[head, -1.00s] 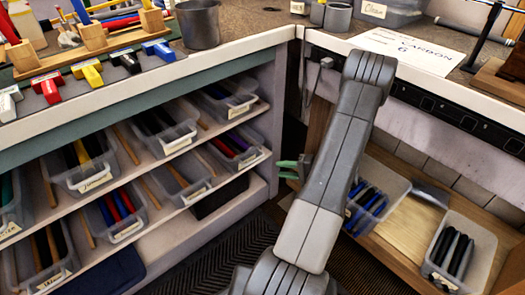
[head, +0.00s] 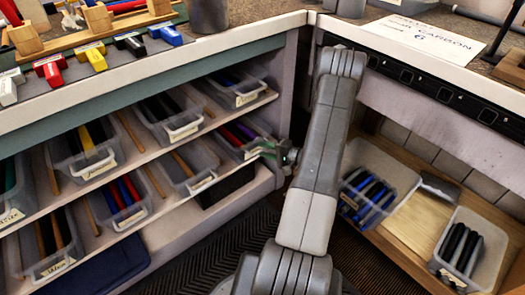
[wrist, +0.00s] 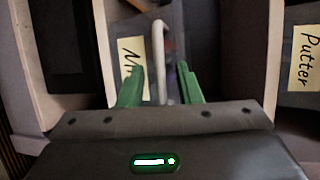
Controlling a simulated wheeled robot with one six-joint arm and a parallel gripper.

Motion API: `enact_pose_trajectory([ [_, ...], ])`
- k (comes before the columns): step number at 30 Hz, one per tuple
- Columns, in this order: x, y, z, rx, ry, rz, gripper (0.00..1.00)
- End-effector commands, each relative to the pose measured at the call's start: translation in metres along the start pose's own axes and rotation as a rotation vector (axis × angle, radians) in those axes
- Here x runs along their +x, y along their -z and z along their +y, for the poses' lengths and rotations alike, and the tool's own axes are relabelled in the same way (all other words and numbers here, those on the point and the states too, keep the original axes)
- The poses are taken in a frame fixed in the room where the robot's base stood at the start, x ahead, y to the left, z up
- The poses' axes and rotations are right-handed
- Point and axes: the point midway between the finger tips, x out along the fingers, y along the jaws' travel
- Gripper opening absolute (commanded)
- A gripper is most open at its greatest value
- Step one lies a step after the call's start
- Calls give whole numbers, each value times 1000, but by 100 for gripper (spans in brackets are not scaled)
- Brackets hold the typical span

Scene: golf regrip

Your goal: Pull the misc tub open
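The misc tub (head: 232,143) is a clear tub holding purple and red grips. It sits at the right end of the middle shelf in the head view. In the wrist view its cream label (wrist: 132,70), partly hidden by a finger, shows "Mi", beside a pale upright bar like a handle or rim (wrist: 158,45). My gripper (wrist: 160,85) has green fingers set apart, one on each side of the bar. I cannot tell whether either finger touches it. In the head view my gripper (head: 281,153) is at the tub's front end.
A tub labelled Putter (wrist: 302,58) is to the right in the wrist view. Several other clear tubs of grips (head: 120,200) fill the shelves. On the right, a wooden shelf holds two tubs (head: 380,185). The dark floor mat (head: 225,250) is clear in front.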

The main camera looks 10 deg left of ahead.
Motion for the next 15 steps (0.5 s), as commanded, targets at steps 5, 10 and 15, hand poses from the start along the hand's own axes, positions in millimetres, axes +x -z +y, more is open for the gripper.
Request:
enact_pose_trajectory([
  [5,12,0,0,0,0,0,32],
  [10,14,0,0,0,0,1,32],
  [15,14,0,0,0,0,1,22],
])
